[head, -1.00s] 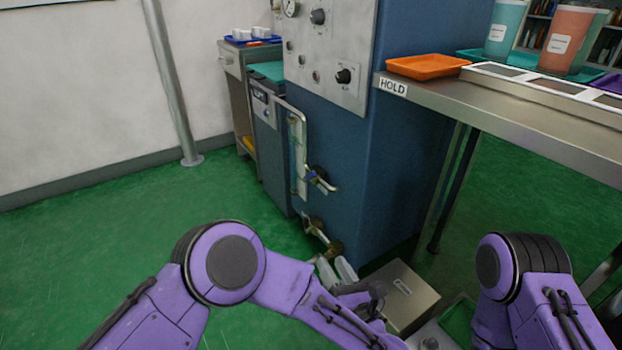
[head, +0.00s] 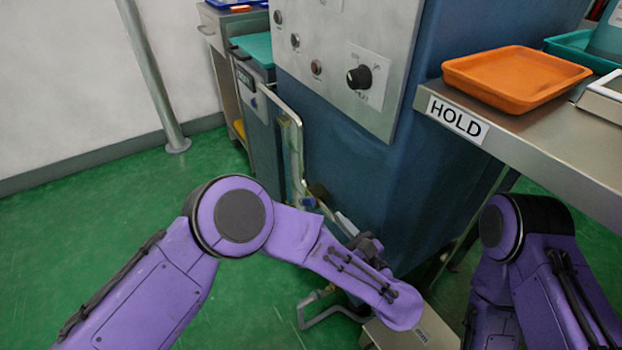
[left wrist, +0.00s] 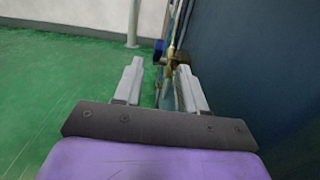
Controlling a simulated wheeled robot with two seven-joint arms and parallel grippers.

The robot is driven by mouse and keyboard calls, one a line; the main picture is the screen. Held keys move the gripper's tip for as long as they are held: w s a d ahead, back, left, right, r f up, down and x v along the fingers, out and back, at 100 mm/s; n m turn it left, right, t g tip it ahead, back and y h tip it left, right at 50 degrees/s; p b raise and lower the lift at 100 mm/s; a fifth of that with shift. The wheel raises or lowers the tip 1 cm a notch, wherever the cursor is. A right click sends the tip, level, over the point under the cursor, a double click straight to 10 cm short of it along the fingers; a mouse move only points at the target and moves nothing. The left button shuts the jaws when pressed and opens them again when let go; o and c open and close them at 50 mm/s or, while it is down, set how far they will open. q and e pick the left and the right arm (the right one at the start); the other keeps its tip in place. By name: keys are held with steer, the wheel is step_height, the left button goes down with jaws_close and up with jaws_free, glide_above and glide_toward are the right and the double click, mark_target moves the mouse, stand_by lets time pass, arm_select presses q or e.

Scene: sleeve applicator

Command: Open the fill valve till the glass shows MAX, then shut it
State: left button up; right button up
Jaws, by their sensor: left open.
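The sight glass (head: 290,150) is a slim upright tube in a metal guard on the blue machine's left side. Its level and MAX mark are too small to read. The fill valve (head: 312,203) sits at its lower end, partly hidden by my left arm. In the left wrist view, brass valve fittings (left wrist: 178,57) and a blue part (left wrist: 158,50) appear just beyond the fingertips. My left gripper (left wrist: 160,80) is open, its fingers apart with nothing clearly held. In the head view, its fingers (head: 345,225) are mostly hidden behind my forearm. My right gripper is out of view.
The blue machine (head: 400,150) stands close to my left gripper's right. A steel table (head: 540,150) with an orange tray (head: 515,78) is at right. Green floor is clear at left.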

mark_target(309, 198)
arm_select(q)
steer(key=b+x, duration=0.2)
steer(key=x, duration=0.7)
steer(key=shift+w+a, duration=0.1)
steer(key=shift+a, duration=0.05)
steer(key=shift+w+a, duration=0.25)
steer(key=shift+w, duration=0.15)
steer(key=shift+r, duration=0.1)
jaws_close()
